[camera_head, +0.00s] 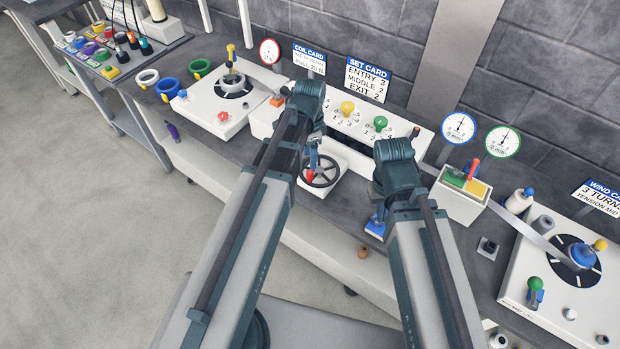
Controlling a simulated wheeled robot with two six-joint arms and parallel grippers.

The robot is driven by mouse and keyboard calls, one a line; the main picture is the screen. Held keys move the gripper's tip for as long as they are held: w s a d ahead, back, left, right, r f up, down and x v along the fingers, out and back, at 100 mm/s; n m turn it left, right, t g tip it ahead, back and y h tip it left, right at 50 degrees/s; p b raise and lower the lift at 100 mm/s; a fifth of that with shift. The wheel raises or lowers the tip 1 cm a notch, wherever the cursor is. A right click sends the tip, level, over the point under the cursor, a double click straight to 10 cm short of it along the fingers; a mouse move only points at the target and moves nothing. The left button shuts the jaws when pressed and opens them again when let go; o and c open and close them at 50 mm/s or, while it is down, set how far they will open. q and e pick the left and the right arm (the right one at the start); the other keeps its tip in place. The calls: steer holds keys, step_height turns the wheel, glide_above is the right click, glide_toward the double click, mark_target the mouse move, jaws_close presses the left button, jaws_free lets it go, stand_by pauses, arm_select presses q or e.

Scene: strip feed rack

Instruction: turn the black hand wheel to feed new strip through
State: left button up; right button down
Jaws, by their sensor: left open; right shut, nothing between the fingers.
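The black hand wheel (330,180) sits on a white block in the middle of the bench, with a red knob (310,176) at its left side. My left gripper (312,166) is open just above the red knob and the left part of the wheel. I cannot tell whether its fingers touch the knob. My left arm hides part of the block. My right gripper (376,226) is shut and empty, low over the bench to the right of the wheel and apart from it. My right forearm hides part of it.
A white panel with a yellow knob (347,108) and a green knob (381,123) stands behind the wheel. The set card (369,79) and gauges stand at the back. A strip (535,237) runs to the reel (574,262) at right. A coil unit (215,105) stands left.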

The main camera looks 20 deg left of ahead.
mark_target(310, 171)
arm_select(q)
step_height(310, 171, down, 9)
steer(key=b, duration=0.7)
steer(key=shift+r+b, duration=0.1)
steer(key=shift+b, duration=0.25)
jaws_close()
